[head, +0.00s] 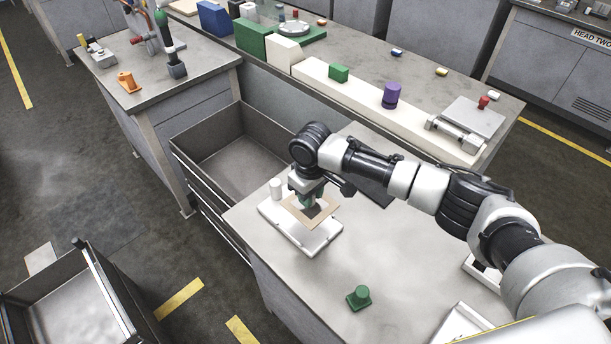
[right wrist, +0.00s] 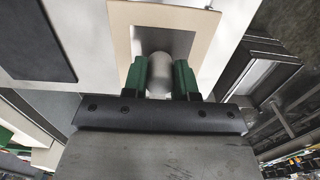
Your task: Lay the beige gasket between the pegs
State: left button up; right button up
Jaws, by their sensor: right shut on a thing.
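The beige gasket (head: 293,213) is a flat square frame with an opening; it also shows in the right wrist view (right wrist: 120,30). My right gripper (head: 314,198) has green fingers and is shut at the gasket, above a white plate (head: 310,248). In the right wrist view a pale grey rounded piece (right wrist: 160,74) sits between the fingers; whether it belongs to the gasket is unclear. A white cylinder peg (head: 276,188) stands at the plate's far left corner. Other pegs are hidden or too small to tell. I cannot tell whether the gasket touches the plate. My left gripper is out of view.
A green knobbed block (head: 359,298) stands on the near grey table (head: 400,260). A dark flat pad (head: 372,190) lies behind my wrist. An open grey bin (head: 235,150) is left of the table.

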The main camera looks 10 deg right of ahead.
aim_at(311, 213)
jog(key=shift+s+r, duration=0.5)
jog(key=shift+s, duration=0.3)
jog(key=shift+w+p, duration=0.15)
jog(key=shift+p, duration=0.4)
notch_tip(311, 213, down, 3)
jog(key=shift+f+b, duration=0.1)
jog(key=shift+b, duration=0.6)
notch_tip(311, 213, down, 3)
jog(key=shift+r+b, duration=0.2)
jog(key=shift+b, duration=0.45)
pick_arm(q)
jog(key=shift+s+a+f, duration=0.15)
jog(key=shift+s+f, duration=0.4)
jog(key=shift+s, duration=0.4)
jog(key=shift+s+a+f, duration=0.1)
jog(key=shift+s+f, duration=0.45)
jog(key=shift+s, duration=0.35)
pick_arm(e)
jog(key=shift+f, duration=0.65)
pick_arm(q)
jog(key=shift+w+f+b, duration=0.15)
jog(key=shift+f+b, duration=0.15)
jog(key=shift+b, duration=0.25)
pick_arm(e)
jog(key=shift+f, duration=0.6)
jog(key=o, duration=1)
